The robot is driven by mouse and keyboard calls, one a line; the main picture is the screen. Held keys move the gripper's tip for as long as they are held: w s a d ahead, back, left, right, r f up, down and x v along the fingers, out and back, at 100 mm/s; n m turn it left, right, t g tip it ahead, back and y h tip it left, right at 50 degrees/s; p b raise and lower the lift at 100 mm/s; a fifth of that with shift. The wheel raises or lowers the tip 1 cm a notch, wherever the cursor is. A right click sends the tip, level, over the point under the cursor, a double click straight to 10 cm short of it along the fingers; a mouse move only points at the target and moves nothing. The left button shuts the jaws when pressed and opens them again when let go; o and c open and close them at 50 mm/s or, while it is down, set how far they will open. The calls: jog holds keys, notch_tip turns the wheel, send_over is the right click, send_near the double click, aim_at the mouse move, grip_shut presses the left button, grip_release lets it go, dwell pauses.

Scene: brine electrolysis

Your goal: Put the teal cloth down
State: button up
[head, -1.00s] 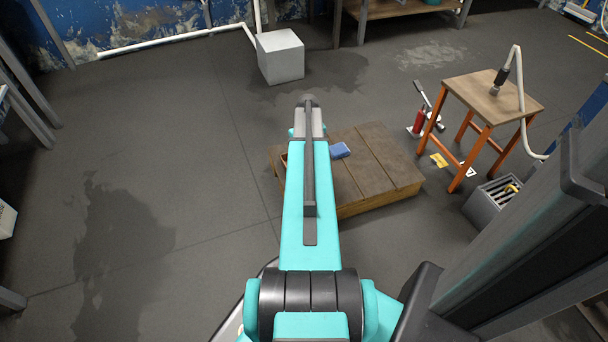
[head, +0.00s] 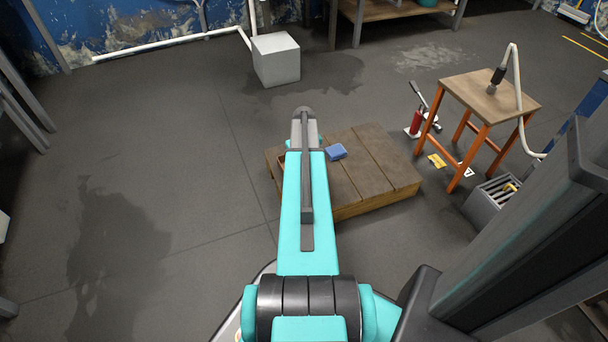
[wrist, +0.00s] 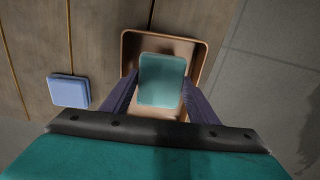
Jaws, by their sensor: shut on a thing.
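The teal cloth (wrist: 161,78) shows in the wrist view as a small flat block between the two dark fingers of my gripper (wrist: 160,88). My gripper is shut on it. The cloth appears over a shallow orange-brown tray (wrist: 200,50); the height between them is hard to tell. The tray lies on the wooden platform (wrist: 100,30), near its edge. In the head view my arm hides the cloth and my gripper, and most of the tray.
A blue block-like pad (wrist: 69,91) lies on the platform left of the tray; it also shows in the head view (head: 336,152). A grey-white cube (head: 276,60) stands behind. An orange-legged stool (head: 490,98) stands to the right. The floor on the left is clear.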

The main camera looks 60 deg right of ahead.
jog(key=shift+f+b, duration=1.05)
jog(key=shift+f, duration=1.45)
jog(key=shift+f, duration=0.1)
jog(key=o, duration=1)
notch_tip(320, 180, up, 12)
jog(key=p, duration=0.5)
